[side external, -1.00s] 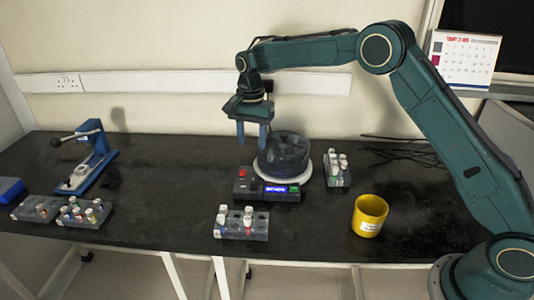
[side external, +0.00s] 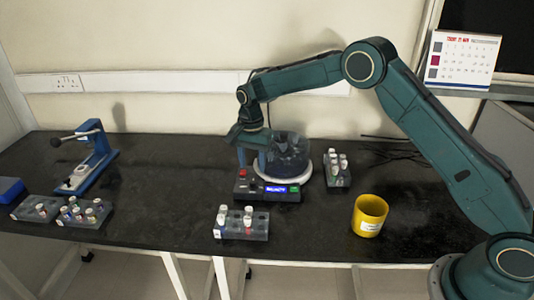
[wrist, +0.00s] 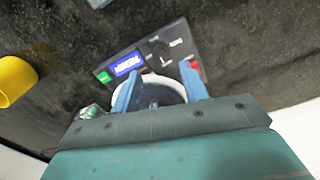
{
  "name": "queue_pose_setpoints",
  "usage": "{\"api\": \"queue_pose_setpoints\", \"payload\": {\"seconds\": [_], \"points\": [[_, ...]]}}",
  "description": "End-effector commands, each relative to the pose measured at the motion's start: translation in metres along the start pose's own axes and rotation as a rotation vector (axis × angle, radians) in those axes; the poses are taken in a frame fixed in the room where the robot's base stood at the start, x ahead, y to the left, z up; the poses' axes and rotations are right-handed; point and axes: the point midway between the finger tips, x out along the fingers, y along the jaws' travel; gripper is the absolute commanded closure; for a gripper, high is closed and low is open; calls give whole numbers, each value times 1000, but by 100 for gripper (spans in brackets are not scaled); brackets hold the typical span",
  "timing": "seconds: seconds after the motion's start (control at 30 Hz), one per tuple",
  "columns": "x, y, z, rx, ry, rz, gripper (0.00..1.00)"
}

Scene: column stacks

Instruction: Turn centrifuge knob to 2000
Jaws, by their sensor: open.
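The centrifuge (side external: 290,158) is a dark round drum on a white ring, with a black control panel at its front. The panel carries a dark knob (wrist: 159,47) with small white markings around it, too small to read. A lit blue display (wrist: 128,64) is on the panel; its text is not legible. My gripper (side external: 252,168) is open and empty, pointing down just above the knob end of the panel. In the wrist view its two blue fingers (wrist: 160,76) are spread, and the knob shows beyond their tips, apart from them.
A red button (wrist: 195,66) and a green button (wrist: 104,76) are on the panel. Tube racks stand in front (side external: 240,230) and right (side external: 337,172) of the centrifuge. A yellow cup (side external: 369,216) is at front right. A blue press (side external: 90,160) and more racks are at left.

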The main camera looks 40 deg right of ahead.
Motion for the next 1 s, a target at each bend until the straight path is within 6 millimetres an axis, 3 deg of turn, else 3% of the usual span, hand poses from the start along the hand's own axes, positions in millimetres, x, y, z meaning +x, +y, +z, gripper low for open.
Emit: {"api": "queue_pose_setpoints", "payload": {"seconds": [0.2,0.4,0.87,1.0], "points": [[34,1,0,0,-1,3,56],[54,0,0,0,0,2,56],[62,0,0,0,0,1,56],[61,0,0,0,0,1,83]]}}
